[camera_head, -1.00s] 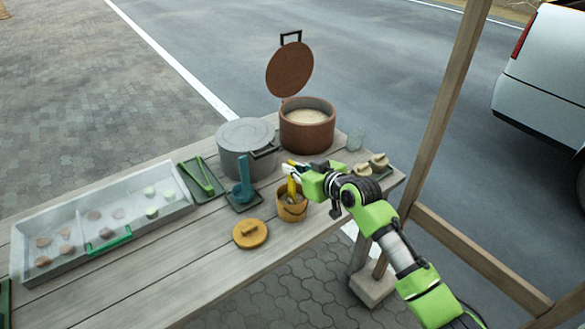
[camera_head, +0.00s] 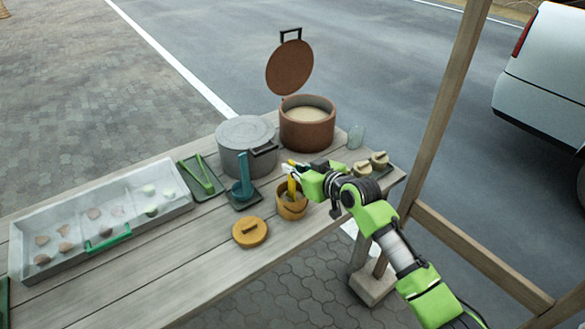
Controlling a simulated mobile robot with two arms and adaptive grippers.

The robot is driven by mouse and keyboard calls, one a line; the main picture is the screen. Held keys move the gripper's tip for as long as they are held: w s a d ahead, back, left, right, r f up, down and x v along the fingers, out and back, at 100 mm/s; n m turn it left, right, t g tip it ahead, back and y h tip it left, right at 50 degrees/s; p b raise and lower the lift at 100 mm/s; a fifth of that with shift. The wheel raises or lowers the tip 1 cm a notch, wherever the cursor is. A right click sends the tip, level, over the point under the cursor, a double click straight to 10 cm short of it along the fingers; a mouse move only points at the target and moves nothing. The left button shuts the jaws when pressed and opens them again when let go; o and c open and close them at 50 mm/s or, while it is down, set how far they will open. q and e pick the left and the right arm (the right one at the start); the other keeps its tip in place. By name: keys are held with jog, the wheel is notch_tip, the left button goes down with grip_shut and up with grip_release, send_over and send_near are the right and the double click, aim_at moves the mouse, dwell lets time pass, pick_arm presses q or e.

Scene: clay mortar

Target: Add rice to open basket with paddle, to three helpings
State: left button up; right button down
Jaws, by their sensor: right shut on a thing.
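The open basket (camera_head: 292,211) is a small tan tub near the front right of the table. Its round lid (camera_head: 250,232) lies on the table to its left. My right gripper (camera_head: 291,170) is shut on the yellow paddle (camera_head: 291,187) above the basket. The paddle points down, and its lower end is at or inside the basket mouth; I cannot tell if it carries rice. The brown rice pot (camera_head: 307,134) stands behind with its lid (camera_head: 289,68) raised and pale rice (camera_head: 306,114) inside. My left gripper is not in view.
A grey lidded pot (camera_head: 246,157) stands left of the rice pot. A blue ladle (camera_head: 243,188) on a stand, green tongs (camera_head: 206,181) on a tray, and a sectioned food tray (camera_head: 20,258) lie left. A glass (camera_head: 356,137) and small lidded tubs (camera_head: 379,160) are right.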

dwell(0.3)
notch_tip(320, 180, up, 13)
jog(key=p, duration=1.1)
jog(key=shift+p, duration=0.35)
